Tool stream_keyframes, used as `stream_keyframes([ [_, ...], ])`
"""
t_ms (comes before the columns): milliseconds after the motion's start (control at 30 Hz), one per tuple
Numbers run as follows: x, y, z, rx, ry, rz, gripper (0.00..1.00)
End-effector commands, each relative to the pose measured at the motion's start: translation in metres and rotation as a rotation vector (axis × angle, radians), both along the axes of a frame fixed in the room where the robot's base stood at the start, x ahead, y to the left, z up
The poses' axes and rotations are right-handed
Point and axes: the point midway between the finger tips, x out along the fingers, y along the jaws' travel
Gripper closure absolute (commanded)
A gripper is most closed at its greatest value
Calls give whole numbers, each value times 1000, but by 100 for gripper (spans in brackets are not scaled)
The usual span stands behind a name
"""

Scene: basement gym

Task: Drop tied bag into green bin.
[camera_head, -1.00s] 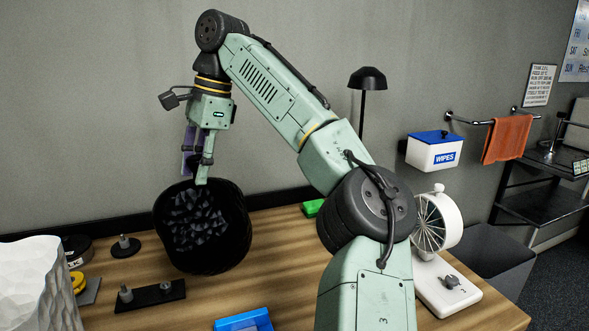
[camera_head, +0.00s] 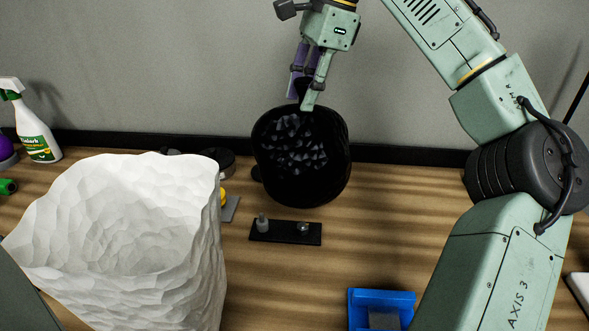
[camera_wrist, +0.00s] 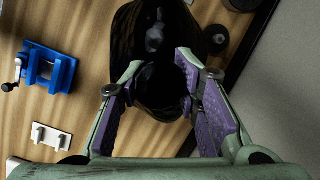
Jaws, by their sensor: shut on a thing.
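A black bag (camera_head: 328,172) with a faceted, lighter front hangs under my gripper (camera_head: 302,101) in the head view, above the back of the wooden table. My gripper is shut on the top of the bag. In the wrist view, the bag (camera_wrist: 158,92) shows dark between the two purple-padded fingers (camera_wrist: 159,66); its knot cannot be made out. I cannot make out a green bin in either view. A large white, crumpled, open-topped bag or liner (camera_head: 185,265) stands at the front left of the head view.
A black plate with knobs (camera_head: 285,233) lies below the bag. A blue vise (camera_head: 380,306) sits at the front; it also shows in the wrist view (camera_wrist: 48,72). A spray bottle (camera_head: 36,130) stands at the back left. The table's middle right is clear.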

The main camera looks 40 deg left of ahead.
Motion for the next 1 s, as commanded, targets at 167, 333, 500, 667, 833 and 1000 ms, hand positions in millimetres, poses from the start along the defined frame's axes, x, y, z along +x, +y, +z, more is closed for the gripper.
stream_keyframes([
  [167,-40,-23,1,2,-2,3,100],
  [333,-73,-41,1,2,-3,0,100],
  [500,-95,-52,1,2,-1,0,100],
  [667,-108,-59,1,2,0,1,100],
  [833,-119,-65,1,2,-1,1,100],
  [1000,-119,-66,-10,2,1,-1,100],
])
